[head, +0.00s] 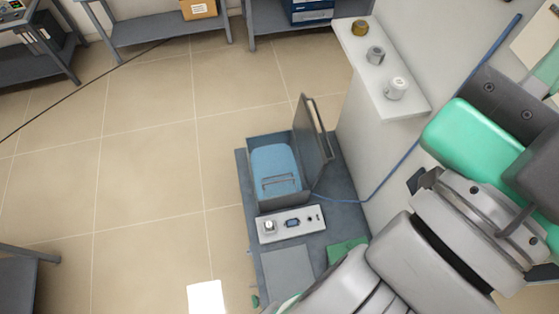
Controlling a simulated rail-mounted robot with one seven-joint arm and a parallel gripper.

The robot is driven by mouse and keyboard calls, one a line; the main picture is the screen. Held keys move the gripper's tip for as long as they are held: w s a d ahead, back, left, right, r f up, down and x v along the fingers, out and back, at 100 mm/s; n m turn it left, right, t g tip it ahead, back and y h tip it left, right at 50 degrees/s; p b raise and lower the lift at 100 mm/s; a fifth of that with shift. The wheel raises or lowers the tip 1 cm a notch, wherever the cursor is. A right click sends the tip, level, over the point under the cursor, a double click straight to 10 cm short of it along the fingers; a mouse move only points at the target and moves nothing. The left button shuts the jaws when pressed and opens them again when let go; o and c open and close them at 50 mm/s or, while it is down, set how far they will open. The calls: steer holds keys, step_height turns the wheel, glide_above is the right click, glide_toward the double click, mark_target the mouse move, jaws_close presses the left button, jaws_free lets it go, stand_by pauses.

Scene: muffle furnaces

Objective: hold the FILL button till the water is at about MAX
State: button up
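An open grey box (290,197) with its lid (314,130) raised on the right side stands on a blue-grey platform. Light blue water, or a blue inner surface, (272,165) shows inside it, with a thin bracket across its near part. No MAX mark is readable. My arm comes in from the right; my gripper's fingers do not show.
A white ledge (366,70) at upper right holds several small knob-like items. A blue hose (375,190) runs from the box up the wall. A grey plate (288,272) and a green piece (345,249) lie before the panel.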

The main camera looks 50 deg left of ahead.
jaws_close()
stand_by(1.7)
